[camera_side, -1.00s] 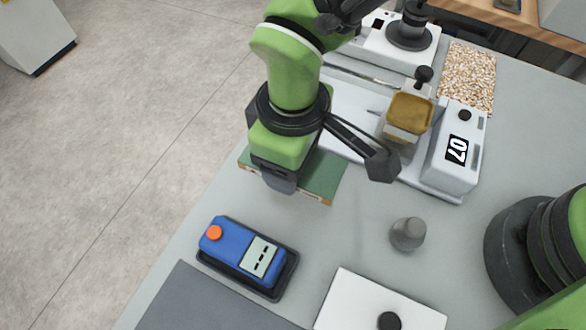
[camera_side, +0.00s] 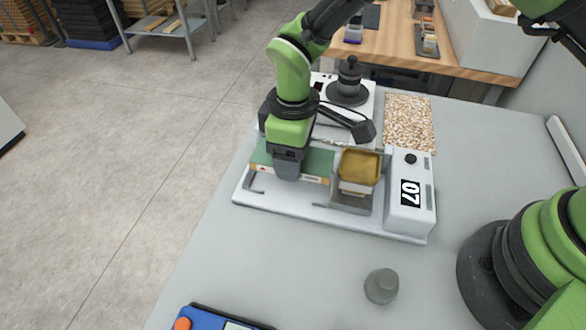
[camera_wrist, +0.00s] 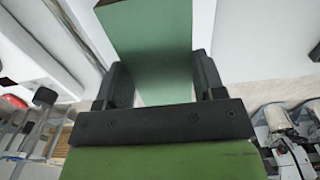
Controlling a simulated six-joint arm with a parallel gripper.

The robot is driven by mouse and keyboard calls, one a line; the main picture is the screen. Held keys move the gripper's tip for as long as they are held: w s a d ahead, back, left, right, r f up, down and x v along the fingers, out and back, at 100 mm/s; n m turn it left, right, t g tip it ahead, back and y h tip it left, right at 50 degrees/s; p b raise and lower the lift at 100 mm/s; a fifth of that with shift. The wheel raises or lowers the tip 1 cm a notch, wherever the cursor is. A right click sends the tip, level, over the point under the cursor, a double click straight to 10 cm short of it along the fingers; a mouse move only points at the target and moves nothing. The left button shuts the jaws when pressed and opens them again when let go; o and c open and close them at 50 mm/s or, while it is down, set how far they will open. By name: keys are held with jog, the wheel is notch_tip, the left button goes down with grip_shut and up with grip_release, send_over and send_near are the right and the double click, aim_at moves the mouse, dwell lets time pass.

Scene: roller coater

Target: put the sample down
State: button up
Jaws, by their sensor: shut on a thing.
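The sample is a flat green panel (camera_side: 319,163) with a pale, printed front edge. My gripper (camera_side: 287,170) is shut on it from above, near its left part. The panel is level, over the left part of the white coater bed (camera_side: 275,203); I cannot tell whether it touches the bed.
Behind are a black-knobbed device (camera_side: 348,85) and a speckled mat (camera_side: 409,122). A grey weight (camera_side: 381,286) and a blue meter (camera_side: 205,320) lie in front.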

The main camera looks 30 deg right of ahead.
jog(key=shift+f, duration=2.2)
jog(key=shift+f, duration=0.1)
jog(key=o, duration=1)
jog(key=shift+c, duration=0.2)
